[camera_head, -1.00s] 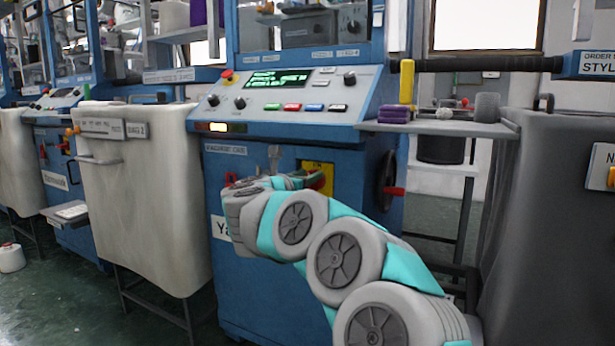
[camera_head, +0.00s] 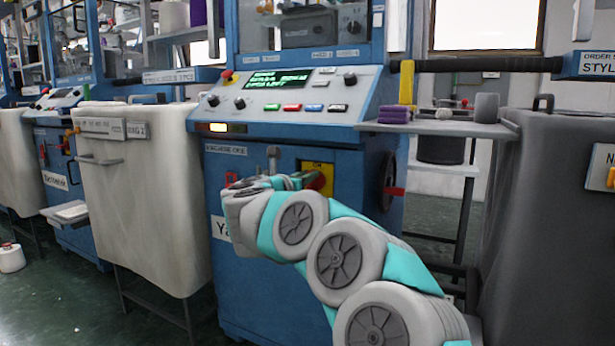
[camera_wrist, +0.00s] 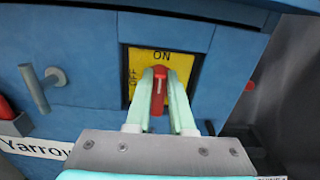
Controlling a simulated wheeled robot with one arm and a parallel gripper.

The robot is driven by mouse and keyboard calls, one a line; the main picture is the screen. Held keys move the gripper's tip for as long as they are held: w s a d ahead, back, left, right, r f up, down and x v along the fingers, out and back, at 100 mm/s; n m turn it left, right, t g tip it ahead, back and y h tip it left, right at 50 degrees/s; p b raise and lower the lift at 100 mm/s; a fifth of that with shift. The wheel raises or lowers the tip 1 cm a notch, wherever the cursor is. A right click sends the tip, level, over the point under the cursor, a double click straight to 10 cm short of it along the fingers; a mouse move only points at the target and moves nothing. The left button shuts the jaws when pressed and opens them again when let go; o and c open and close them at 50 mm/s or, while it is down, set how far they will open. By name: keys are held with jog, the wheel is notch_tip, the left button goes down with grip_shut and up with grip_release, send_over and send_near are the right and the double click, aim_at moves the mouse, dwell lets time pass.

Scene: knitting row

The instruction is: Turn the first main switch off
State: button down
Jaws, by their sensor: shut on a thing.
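The main switch has a red handle (camera_wrist: 159,98) on a yellow plate (camera_wrist: 187,68) in the wrist view. The plate is marked ON at the top and OFF at its left side. The handle stands upright, its top by ON. My gripper (camera_wrist: 161,76) is shut on the handle, one pale green finger on each side. In the head view the yellow plate (camera_head: 317,167) shows on the blue cabinet front, and my wrist hides much of the switch.
A grey lever handle (camera_wrist: 40,88) sticks out left of the switch. Above is a control panel (camera_head: 290,90) with a lit screen. A dark handwheel with a red grip (camera_head: 394,191) is on the cabinet's right side. A cream bin (camera_head: 145,200) stands left, a grey one (camera_head: 550,230) right.

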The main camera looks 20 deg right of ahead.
jog(key=shift+a, duration=0.1)
jog(key=shift+w+a+f+n+p, duration=0.2)
jog(key=shift+w+f+n+p, duration=0.15)
jog(key=shift+n+p, duration=2.15)
jog(key=shift+w+a+f+n+p, duration=0.4)
jog(key=shift+n+p, duration=1.15)
jog(key=shift+n, duration=1.8)
jog(key=shift+w+a+f+n+p, duration=0.15)
jog(key=shift+f+n+p, duration=0.35)
jog(key=shift+n+p, duration=2)
jog(key=shift+d+f+n+b, duration=0.1)
jog(key=shift+n+b, duration=0.3)
jog(key=shift+n, duration=0.15)
jog(key=c, duration=0.8)
grip_release()
